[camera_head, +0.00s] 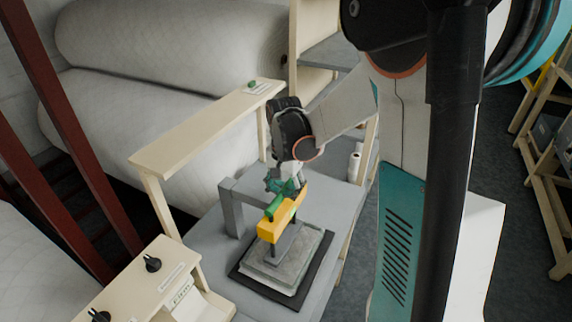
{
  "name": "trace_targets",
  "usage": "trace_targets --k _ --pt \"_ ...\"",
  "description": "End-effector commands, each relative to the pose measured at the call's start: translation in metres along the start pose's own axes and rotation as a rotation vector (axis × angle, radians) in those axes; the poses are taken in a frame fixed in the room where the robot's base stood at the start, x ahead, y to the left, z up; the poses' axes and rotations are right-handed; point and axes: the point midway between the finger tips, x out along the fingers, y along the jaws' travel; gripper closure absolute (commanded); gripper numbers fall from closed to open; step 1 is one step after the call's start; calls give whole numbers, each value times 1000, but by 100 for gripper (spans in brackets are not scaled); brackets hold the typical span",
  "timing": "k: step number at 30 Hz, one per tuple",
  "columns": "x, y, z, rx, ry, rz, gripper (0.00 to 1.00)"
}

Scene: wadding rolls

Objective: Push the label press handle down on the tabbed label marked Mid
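The label press stands on the grey table (205,237), with a grey upright frame (231,208) and a yellow arm (270,231). A green handle (275,208) lies along the top of the yellow arm. A dark post under the arm reaches to a pale grey plate (265,273) on a black mat. My gripper (284,189) points down at the rear end of the yellow arm, close to the handle; I cannot tell whether it touches. Its fingers are small and partly hidden, so their opening is unclear. I cannot make out a label marked Mid.
A cream control box (140,275) with black knobs stands at the lower left. A cream shelf (205,128) runs behind the press, holding a small green item (251,84). Large white wadding rolls (165,45) lie behind. Dark red posts (60,110) stand at the left.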

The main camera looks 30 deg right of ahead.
Motion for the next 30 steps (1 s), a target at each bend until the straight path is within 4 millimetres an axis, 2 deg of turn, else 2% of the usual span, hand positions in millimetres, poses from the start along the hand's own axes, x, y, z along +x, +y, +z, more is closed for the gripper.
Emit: trace_targets --k 1,8,30 --pt "7 2 3 -1 -3 2 85" --pt "3 2 3 -1 -1 -3 89" --pt "20 3 4 -1 -2 -3 81"
